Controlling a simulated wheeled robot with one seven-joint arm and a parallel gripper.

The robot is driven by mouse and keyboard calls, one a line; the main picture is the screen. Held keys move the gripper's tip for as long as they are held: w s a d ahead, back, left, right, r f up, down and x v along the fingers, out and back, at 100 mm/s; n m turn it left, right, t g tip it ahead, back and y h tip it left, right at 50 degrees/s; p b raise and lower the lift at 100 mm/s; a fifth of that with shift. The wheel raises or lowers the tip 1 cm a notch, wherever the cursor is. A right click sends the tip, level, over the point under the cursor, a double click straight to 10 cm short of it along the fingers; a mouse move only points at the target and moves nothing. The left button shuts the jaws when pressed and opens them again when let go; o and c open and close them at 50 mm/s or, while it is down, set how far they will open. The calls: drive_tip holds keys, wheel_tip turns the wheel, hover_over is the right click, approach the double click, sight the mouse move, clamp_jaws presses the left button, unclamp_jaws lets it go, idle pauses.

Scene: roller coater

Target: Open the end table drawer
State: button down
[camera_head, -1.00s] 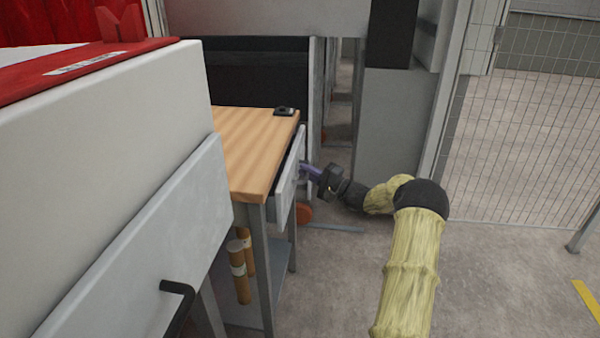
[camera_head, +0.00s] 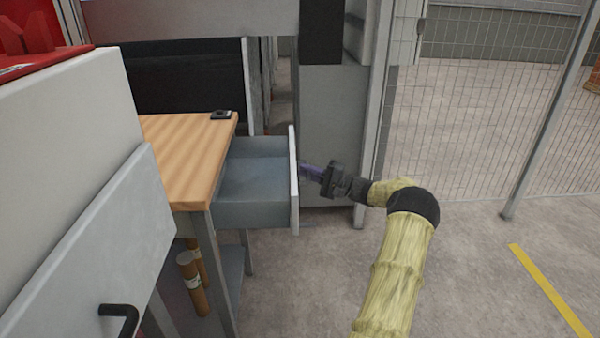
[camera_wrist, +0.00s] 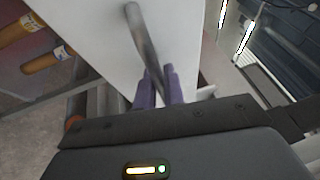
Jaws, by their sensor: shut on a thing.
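The end table (camera_head: 190,160) has a wooden top and stands left of centre in the head view. Its grey drawer (camera_head: 255,180) is pulled out to the right, with its empty-looking inside showing. My gripper (camera_head: 305,168) is at the outer side of the drawer front (camera_head: 294,185). In the wrist view the purple fingers (camera_wrist: 159,85) are shut on the curved metal handle (camera_wrist: 143,40) of the white drawer front (camera_wrist: 90,35). The handle is hidden in the head view.
A white machine panel with a black handle (camera_head: 122,312) is at the near left. Brown rolls (camera_head: 192,285) hang under the table. A grey cabinet (camera_head: 335,130) stands behind the drawer. A mesh fence (camera_head: 470,110) is at the right. Floor to the front right is clear.

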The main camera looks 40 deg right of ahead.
drive_tip(key=shift+f, duration=0.1)
drive_tip(key=c, duration=1.5)
unclamp_jaws()
drive_tip(key=p+v, duration=0.2)
drive_tip(key=v, duration=1.5)
drive_tip(key=shift+s+d+p, duration=0.15)
drive_tip(key=shift+p, duration=0.15)
